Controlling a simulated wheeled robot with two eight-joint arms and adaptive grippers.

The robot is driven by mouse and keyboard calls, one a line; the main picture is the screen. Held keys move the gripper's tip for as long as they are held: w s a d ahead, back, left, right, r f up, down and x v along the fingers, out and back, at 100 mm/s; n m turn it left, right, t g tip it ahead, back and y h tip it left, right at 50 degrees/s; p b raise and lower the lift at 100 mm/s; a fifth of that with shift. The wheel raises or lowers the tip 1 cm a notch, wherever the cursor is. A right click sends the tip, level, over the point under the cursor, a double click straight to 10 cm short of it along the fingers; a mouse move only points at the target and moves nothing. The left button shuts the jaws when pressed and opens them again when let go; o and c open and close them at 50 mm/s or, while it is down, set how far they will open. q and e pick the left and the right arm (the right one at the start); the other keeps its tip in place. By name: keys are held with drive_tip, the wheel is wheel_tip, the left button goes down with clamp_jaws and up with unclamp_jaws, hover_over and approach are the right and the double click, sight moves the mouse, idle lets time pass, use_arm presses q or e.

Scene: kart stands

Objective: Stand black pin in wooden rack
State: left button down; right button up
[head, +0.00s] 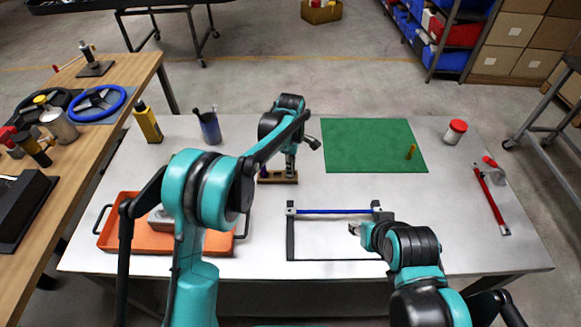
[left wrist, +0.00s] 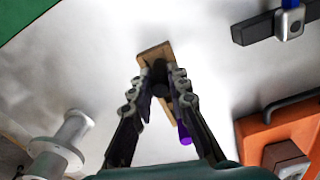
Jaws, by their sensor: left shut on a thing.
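The wooden rack (head: 278,181) is a small light-brown block near the middle of the table. It also shows in the left wrist view (left wrist: 152,53). My left gripper (head: 290,172) points down over the rack. In the left wrist view its fingers are shut on a dark pin (left wrist: 160,74), most likely the black pin, with its end at the rack. I cannot tell whether that end is inside a hole. A purple pin (left wrist: 184,134) shows beside the fingers. My right gripper (head: 356,229) is beside the black frame, away from the rack; its fingers are too small to read.
A black frame with a blue bar (head: 331,211) stands right of the rack. An orange tray (head: 145,264) is at left. A blue cup (head: 210,128) and yellow bottle (head: 147,123) stand at the back left.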

use_arm(q)
drive_tip(key=c, duration=1.5)
unclamp_jaws()
drive_tip(key=shift+f, duration=0.15)
drive_tip(key=shift+o, duration=0.2)
wheel_tip(320, 180, up, 11)
drive_tip(key=p, duration=0.3)
drive_tip(key=s+a+r+m+t, duration=0.3)
drive_tip(key=s+a+r+m, duration=0.4)
drive_tip(key=s+a+r, duration=0.5)
drive_tip(key=s+a+f+m+t, duration=0.2)
drive_tip(key=s+a+f+m, duration=0.1)
drive_tip(key=s, duration=0.5)
drive_tip(key=s+a+f+m+t, duration=0.2)
drive_tip(key=s+f+m, duration=0.2)
drive_tip(key=s, duration=0.4)
drive_tip(key=shift+s+a+f+m+p, duration=0.15)
drive_tip(key=shift+a+f+m+p, duration=0.2)
drive_tip(key=shift+m, duration=0.55)
